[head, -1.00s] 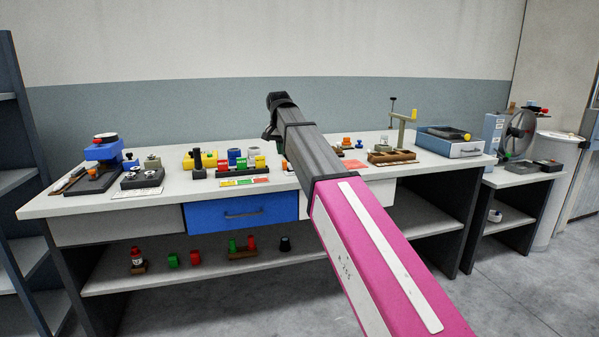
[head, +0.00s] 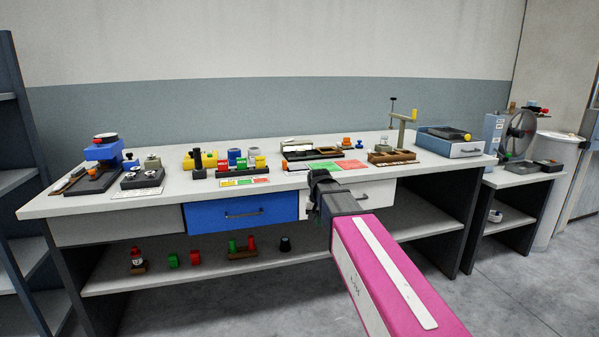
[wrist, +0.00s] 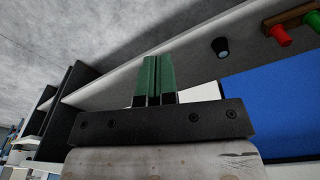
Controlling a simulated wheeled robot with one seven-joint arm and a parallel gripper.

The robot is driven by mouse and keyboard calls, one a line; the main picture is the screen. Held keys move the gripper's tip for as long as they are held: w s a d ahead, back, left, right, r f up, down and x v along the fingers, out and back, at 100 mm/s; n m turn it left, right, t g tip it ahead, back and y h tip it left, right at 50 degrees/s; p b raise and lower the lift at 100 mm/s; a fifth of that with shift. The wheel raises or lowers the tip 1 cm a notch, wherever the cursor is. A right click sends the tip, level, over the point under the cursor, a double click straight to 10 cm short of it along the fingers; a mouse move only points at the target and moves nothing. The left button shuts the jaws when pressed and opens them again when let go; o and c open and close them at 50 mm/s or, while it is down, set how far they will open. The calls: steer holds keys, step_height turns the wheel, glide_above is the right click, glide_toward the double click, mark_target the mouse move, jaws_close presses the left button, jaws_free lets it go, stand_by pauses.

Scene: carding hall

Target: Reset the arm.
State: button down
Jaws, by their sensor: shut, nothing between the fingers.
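My arm reaches up from the lower right of the head view, with a pink link and a dark wrist. My gripper (head: 316,205) is in front of the bench's front edge, before the white drawer (head: 365,197) to the right of the blue drawer (head: 242,212). Its fingertips are mostly hidden behind the wrist in the head view. In the wrist view the two green fingers of my gripper (wrist: 153,76) lie side by side, closed, with nothing between them.
The bench top (head: 120,207) carries several items, among them a wooden tray with a stand (head: 392,157) and a blue box (head: 450,143). The lower shelf (head: 200,275) holds a black knob (head: 285,244) and red and green pieces. Open floor lies in front.

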steer(key=s+d+f, duration=0.5)
steer(key=s+f, duration=0.4)
steer(key=s+d+f+n+g, duration=0.1)
steer(key=s+d+f, duration=0.5)
steer(key=s+f, duration=0.3)
steer(key=shift+s+d+f, duration=0.2)
steer(key=shift+s+d, duration=0.1)
